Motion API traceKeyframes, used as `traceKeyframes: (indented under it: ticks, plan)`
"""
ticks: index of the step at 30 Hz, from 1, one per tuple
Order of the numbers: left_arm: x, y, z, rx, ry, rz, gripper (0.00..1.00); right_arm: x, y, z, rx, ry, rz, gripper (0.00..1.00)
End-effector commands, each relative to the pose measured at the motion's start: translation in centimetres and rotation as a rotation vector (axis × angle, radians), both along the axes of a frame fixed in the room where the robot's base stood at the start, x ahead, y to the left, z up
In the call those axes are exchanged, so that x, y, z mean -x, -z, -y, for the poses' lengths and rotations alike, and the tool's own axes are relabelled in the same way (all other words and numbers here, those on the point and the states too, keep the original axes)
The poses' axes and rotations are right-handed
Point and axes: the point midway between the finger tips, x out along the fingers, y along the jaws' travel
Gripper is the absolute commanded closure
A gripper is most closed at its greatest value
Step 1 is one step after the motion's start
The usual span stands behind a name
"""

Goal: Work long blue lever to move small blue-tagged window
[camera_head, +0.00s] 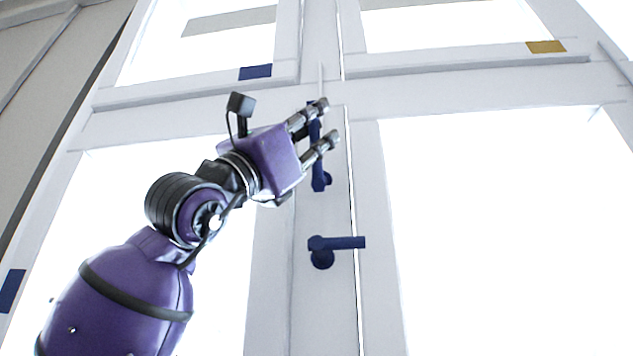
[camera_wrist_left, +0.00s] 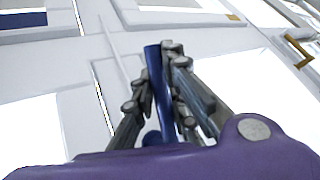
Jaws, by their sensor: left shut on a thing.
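The long blue lever (camera_head: 318,178) stands upright on the white middle frame, its pivot at the lower end. In the left wrist view the lever (camera_wrist_left: 154,66) runs up between the fingers. My left gripper (camera_head: 326,122) is shut on the upper part of the lever, one finger on each side; it also shows in the left wrist view (camera_wrist_left: 160,92). The small blue-tagged window (camera_head: 200,45) is at the upper left, with its blue tag (camera_head: 255,72) on the bottom rail. Whether its sash stands off the frame is hard to tell. My right gripper is not in view.
A shorter blue handle (camera_head: 345,243) points right, just below the lever. A second small window with a gold tag (camera_head: 546,47) is at the upper right. Large bright panes fill both lower sides. A gold handle (camera_wrist_left: 298,50) shows in the left wrist view.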

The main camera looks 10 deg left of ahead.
Motion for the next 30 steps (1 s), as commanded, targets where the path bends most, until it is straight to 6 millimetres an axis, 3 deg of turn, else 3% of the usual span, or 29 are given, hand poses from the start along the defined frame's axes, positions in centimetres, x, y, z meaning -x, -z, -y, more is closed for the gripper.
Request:
traceKeyframes:
  ticks: [1,5,17,30]
  plan:
    - [0.0,0.1,0.0,0.001,0.004,-0.003,0.85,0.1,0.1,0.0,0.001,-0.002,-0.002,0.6]
    - [0.0,0.1,0.0,0.0,0.003,-0.003,0.68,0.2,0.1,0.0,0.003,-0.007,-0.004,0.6]
    - [0.2,0.5,-0.3,0.0,0.001,-0.003,0.68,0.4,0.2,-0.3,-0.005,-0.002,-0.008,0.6]
    - [3.6,7.0,-4.6,-0.001,0.002,-0.004,0.68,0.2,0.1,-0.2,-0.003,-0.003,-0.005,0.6]
